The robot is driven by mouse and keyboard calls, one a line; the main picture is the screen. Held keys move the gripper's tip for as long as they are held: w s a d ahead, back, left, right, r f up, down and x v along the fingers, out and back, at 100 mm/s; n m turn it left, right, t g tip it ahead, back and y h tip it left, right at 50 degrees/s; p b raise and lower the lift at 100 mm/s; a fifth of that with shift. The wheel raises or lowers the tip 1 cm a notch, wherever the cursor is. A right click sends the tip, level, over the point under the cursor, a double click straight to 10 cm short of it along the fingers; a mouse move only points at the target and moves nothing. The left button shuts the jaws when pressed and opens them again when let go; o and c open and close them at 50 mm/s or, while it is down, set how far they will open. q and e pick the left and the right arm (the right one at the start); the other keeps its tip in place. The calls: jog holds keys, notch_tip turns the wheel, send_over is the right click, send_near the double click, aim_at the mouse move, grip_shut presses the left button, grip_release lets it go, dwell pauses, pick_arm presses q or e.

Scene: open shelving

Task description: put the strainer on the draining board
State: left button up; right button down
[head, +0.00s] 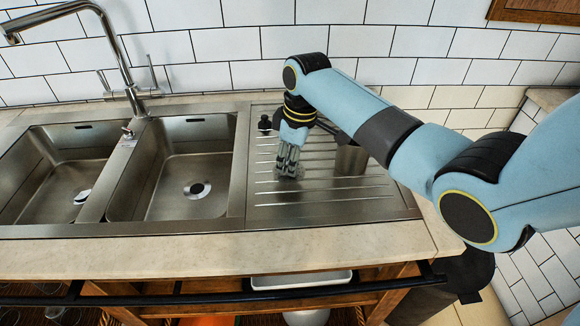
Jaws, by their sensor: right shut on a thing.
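The strainer (351,158) is a grey metal cup-like shape over the right part of the draining board (330,208), partly hidden behind my right forearm. A dark handle-like piece runs from it up and left toward my right wrist. My right gripper (288,168) points down over the left part of the ridged board, with the strainer to its right. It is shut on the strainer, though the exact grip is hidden. I cannot tell whether the strainer touches the board. My left gripper is not in view.
Two steel sink bowls (182,185) lie left of the board, with a tall tap (119,62) behind them. A small black knob (264,124) stands at the board's back left. A tiled wall closes off the back. The board's front strip is clear.

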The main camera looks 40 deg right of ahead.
jog(key=shift+f, duration=0.95)
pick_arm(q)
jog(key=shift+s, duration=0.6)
pick_arm(e)
jog(key=shift+f, duration=0.15)
jog(key=c, duration=1.3)
grip_release()
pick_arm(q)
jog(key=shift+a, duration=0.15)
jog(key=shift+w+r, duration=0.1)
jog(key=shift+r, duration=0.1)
pick_arm(e)
jog(key=r, duration=0.4)
jog(key=s+r, duration=0.1)
jog(key=r, duration=0.3)
jog(key=d+r, duration=0.1)
jog(key=r, duration=0.3)
jog(key=shift+s+r, duration=0.1)
jog(key=shift+s, duration=0.15)
